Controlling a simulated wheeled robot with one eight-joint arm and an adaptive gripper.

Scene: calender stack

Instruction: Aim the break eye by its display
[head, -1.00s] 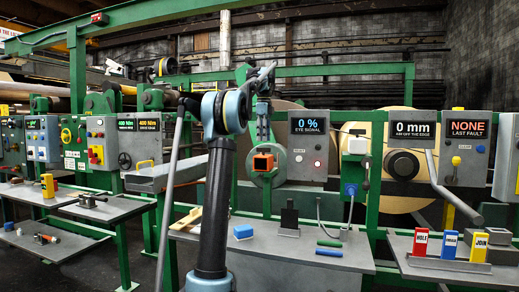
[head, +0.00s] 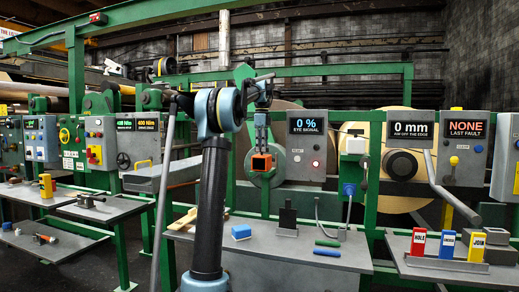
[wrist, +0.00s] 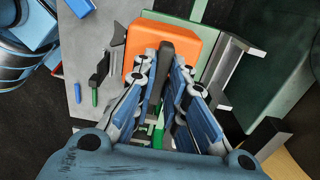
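The break eye is an orange block (head: 261,163) with a dark upright lever or knob (wrist: 166,62); it also shows in the wrist view (wrist: 190,42). In the wrist view my gripper's fingers (wrist: 165,75) stand on either side of the dark piece, with narrow gaps visible; firm contact does not show. The eye signal display (head: 308,127) reads 0 %, and a red light glows below it.
The grey shelf below holds a blue block (head: 241,232), a dark stand (head: 287,217) and green and blue sticks. A green upright post stands right of the eye.

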